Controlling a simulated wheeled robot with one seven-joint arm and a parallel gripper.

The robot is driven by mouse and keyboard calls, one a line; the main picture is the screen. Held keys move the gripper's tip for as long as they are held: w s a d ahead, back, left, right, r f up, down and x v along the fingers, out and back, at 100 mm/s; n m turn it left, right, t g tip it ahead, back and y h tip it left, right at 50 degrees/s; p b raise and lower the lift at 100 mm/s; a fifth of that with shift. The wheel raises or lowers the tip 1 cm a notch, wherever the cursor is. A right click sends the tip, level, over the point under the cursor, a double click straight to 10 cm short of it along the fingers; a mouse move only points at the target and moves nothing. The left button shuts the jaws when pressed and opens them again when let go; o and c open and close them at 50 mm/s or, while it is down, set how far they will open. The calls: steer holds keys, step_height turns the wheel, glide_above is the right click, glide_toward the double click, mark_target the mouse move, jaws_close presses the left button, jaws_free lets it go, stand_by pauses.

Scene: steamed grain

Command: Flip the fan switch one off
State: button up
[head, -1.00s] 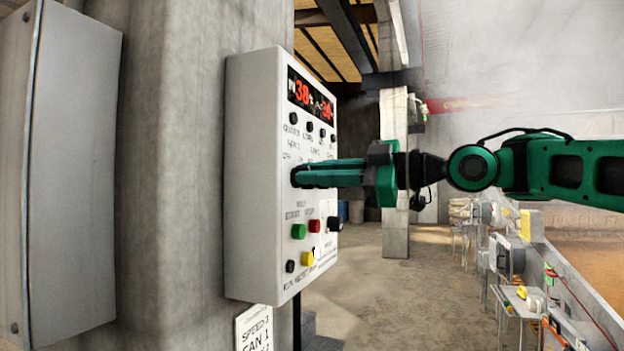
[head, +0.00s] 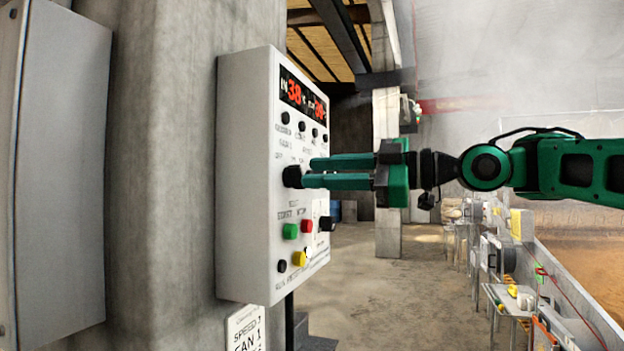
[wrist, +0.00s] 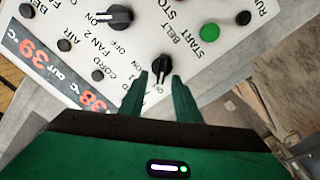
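The control panel (head: 245,150) is a light grey box on the concrete pillar. A black rotary knob (head: 292,176) sits at its left middle. The wrist view shows this knob (wrist: 162,66) with its handle running roughly up and down the picture. The label near it is partly hidden, so I cannot read its setting surely. My gripper (head: 306,172) reaches in from the right, fingers parted, tips close to the knob. In the wrist view my gripper (wrist: 161,76) has one finger on each side of the knob, with gaps; contact is not clear.
A second knob (wrist: 115,17), marked FAN 2, is nearby. Green (head: 290,231), red (head: 306,226) and yellow (head: 299,258) buttons lie below. A red digital display (head: 303,97) is above. A grey cabinet (head: 60,160) stands left; the floor (head: 370,285) beyond is open.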

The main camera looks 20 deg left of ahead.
steer(key=d, duration=0.8)
steer(key=shift+s, duration=0.2)
steer(key=w+d+f+m+t+h, duration=0.65)
steer(key=w+d+f+m, duration=0.3)
steer(key=d+f, duration=0.35)
steer(key=s+d+f+m+h, duration=0.2)
steer(key=d+f+m+h, duration=0.15)
steer(key=d+f, duration=0.4)
steer(key=s+d+f+m+h, duration=0.25)
steer(key=d+f+m, duration=0.3)
steer(key=d, duration=0.35)
steer(key=s+d+f+m+g+h, duration=0.4)
steer(key=s+d+f+m+h, duration=0.15)
steer(key=s+d+f, duration=0.7)
steer(key=s+d+f+m+g, duration=0.2)
steer(key=s+f+m, duration=0.1)
steer(key=s, duration=0.6)
steer(key=s+d+f+m+g, duration=0.2)
steer(key=s+f, duration=0.4)
steer(key=s, duration=0.4)
steer(key=d+m, duration=0.1)
steer(key=m, duration=0.1)
steer(key=shift+d+f+m, duration=0.2)
steer(key=shift+m, duration=0.1)
